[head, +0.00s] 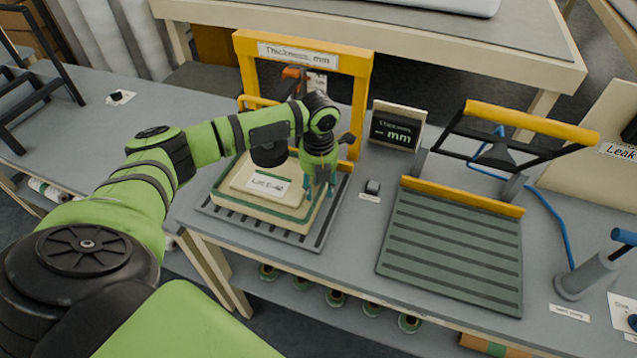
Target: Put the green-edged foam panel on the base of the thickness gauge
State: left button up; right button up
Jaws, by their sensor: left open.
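The thickness gauge has a yellow frame (245,62) labelled "Thickness, mm" and a dark ribbed base (322,226). The cream foam panel (228,203) with a green edge and a white lot label lies flat on this base. The base's front and right margins show around it. My left gripper (320,190) is open, pointing down at the panel's right side. Its fingers overlap the panel's edge in view; whether they touch it I cannot tell. My left arm hides part of the panel and of the frame. My right gripper is out of view.
A small display (396,128) stands right of the gauge, with a small dark button (372,187) before it. Further right are a ribbed plate (450,250) with a yellow-handled bar and a hand pump (585,277). The tabletop left of the gauge is mostly clear.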

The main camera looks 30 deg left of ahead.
pick_arm(q)
notch_tip(320, 180, up, 12)
jog(key=b, duration=0.3)
jog(key=shift+r, duration=0.15)
